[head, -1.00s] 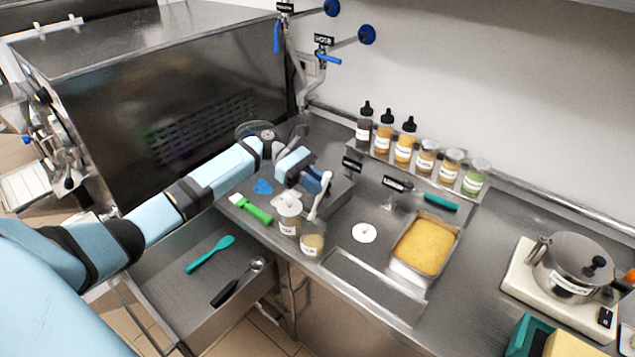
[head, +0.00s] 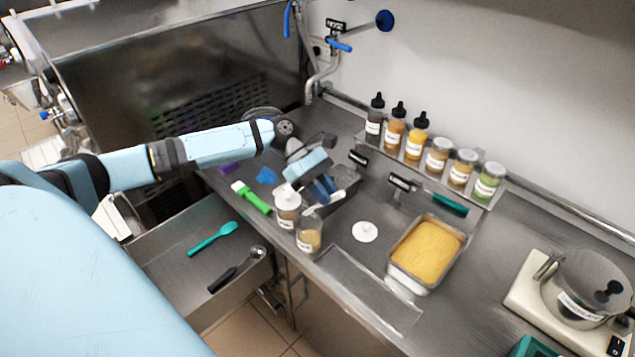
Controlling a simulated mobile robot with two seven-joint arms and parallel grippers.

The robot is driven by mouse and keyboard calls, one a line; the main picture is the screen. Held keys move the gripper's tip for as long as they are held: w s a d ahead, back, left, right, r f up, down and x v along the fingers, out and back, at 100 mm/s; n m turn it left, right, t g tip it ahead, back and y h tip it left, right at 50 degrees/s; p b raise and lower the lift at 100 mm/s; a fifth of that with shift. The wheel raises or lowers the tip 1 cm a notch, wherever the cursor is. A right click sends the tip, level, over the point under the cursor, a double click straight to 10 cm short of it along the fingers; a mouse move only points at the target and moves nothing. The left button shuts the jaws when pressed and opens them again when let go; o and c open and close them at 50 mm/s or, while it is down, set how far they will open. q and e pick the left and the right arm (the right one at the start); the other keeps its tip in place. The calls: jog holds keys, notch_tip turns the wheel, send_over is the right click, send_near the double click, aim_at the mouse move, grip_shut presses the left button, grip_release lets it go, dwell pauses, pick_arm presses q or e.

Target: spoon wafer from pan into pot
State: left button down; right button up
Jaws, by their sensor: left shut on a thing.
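My left gripper (head: 318,186) is above the counter, just behind two jars. It is shut on a slim white utensil (head: 325,203), which looks like a spoon; its tip is by the top of the open jar, and I cannot tell if it touches. This jar (head: 309,238) holds tan contents and has a label too small to read. A rectangular metal pan (head: 389,273) holds a level golden-yellow mass (head: 427,249), possibly the wafer. My right gripper is out of view.
A white-lidded jar (head: 287,210) stands beside the open jar. A loose white lid (head: 365,232) lies on the counter. Bottles and jars (head: 437,157) line the back rack. An open drawer (head: 172,257) holds a teal spatula (head: 213,239) and a dark-handled scoop (head: 238,270).

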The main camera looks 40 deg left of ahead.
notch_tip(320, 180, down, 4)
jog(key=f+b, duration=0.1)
jog(key=b, duration=0.5)
pick_arm(q)
jog(key=d+f+y+p, duration=0.4)
jog(key=d+y+p, duration=0.2)
jog(key=y, duration=0.3)
jog(key=shift+f+t, duration=0.3)
jog(key=shift+f, duration=0.05)
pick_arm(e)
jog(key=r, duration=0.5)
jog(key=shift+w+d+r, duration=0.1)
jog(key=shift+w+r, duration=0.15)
pick_arm(q)
jog(key=shift+s, duration=0.1)
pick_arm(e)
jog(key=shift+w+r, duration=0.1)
